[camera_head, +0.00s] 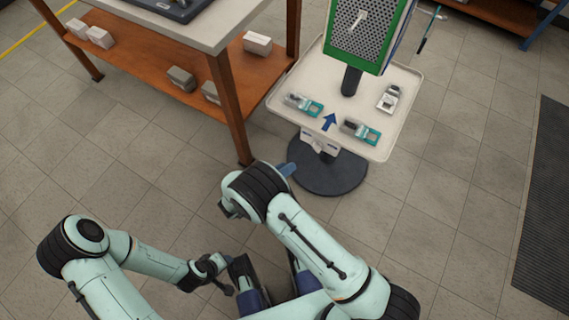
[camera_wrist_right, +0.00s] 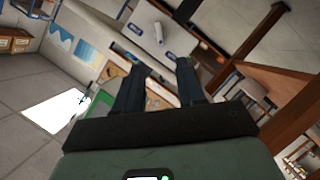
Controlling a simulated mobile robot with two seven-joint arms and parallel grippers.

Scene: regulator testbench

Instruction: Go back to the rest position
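In the head view, my right arm reaches up from the bottom right to a black-ringed joint. A blue tip of my right gripper (camera_head: 287,170) shows just past that joint, and the rest is hidden behind it. In the right wrist view, the two dark fingers of the right gripper (camera_wrist_right: 160,88) stand apart with nothing held between them. My left arm comes in from the left and bends towards the bottom middle. Its wrist end shows there, but the left gripper's fingers are not clear among dark parts.
A white tray stand (camera_head: 400,135) with several teal-and-grey devices (camera_head: 361,132) and a green-framed panel (camera_head: 345,35) stands ahead. A wooden-legged workbench (camera_head: 228,105) with boxes on its shelf is at the upper left. A dark mat (camera_head: 545,210) lies right. Tiled floor between is clear.

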